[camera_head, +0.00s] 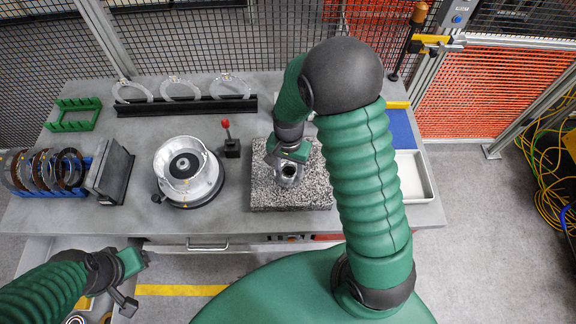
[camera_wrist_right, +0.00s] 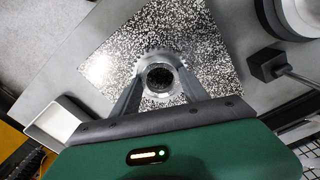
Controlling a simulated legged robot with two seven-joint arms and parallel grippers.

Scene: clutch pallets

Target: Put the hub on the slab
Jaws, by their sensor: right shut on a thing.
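The hub (camera_head: 289,174) is a small grey metal ring part with a dark bore. It is over the speckled granite slab (camera_head: 263,194), near the slab's middle. My right gripper (camera_head: 284,162) is shut on the hub. In the right wrist view the hub (camera_wrist_right: 160,77) sits between the two fingers of my right gripper (camera_wrist_right: 158,85), with the slab (camera_wrist_right: 205,45) behind it. I cannot tell whether the hub touches the slab. My left gripper (camera_head: 131,279) is at the lower left, in front of the bench and away from the hub. Its finger opening is unclear.
A round silver housing (camera_head: 187,170) stands left of the slab, with a red-knobbed lever (camera_head: 228,138) between them. A rack of discs (camera_head: 45,170) is at the left. A white tray (camera_head: 414,177) lies to the right. Clear rings (camera_head: 181,88) stand behind in a black holder.

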